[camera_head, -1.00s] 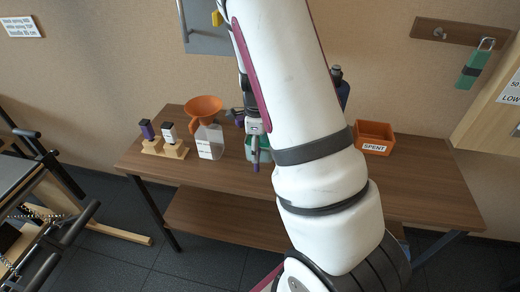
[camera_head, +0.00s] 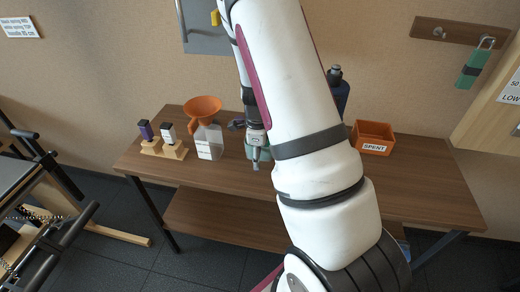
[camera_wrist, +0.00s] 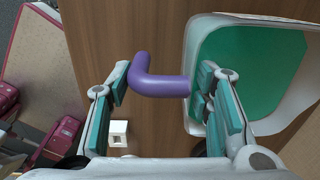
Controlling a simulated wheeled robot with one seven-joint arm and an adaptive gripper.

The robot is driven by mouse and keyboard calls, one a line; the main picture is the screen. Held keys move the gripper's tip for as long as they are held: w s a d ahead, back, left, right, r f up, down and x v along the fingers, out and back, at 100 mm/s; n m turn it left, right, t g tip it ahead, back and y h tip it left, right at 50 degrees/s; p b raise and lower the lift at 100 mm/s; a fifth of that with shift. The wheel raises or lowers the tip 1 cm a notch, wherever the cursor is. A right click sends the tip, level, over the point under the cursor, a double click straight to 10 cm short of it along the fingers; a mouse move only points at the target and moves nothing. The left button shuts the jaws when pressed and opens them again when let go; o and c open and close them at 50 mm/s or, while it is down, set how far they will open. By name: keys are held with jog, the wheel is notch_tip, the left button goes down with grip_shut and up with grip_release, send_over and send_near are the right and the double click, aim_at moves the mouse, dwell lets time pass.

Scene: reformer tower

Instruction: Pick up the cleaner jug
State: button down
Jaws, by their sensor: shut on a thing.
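The cleaner jug appears to be the pale, translucent jug with green contents (camera_wrist: 250,75), at the right in the wrist view. A purple bent handle (camera_wrist: 158,84) extends left from it. My gripper (camera_wrist: 155,90) has a finger on each side of this handle and is shut on it. In the head view my gripper (camera_head: 257,160) points down over the table, left of my arm. A bit of the jug's green (camera_head: 264,154) shows behind it; my arm and gripper hide most of the jug. I cannot tell whether it is clear of the table.
An orange funnel (camera_head: 203,109) sits on a clear labelled jug (camera_head: 209,143) just left. A wooden stand (camera_head: 165,149) with small bottles is farther left. A dark blue bottle (camera_head: 341,96) and an orange SPENT bin (camera_head: 373,132) stand right on the table (camera_head: 420,170).

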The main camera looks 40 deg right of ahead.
jog(key=shift+r, duration=0.2)
jog(key=shift+r, duration=1.7)
jog(key=s+a+r+p, duration=0.1)
jog(key=s+a, duration=0.3)
jog(key=s, duration=1.1)
jog(key=shift+r+p, duration=0.15)
jog(key=shift+p, duration=0.45)
jog(key=shift+s+a, duration=0.15)
jog(key=shift+s, duration=0.05)
jog(key=c, duration=1.7)
grip_release()
grip_shut()
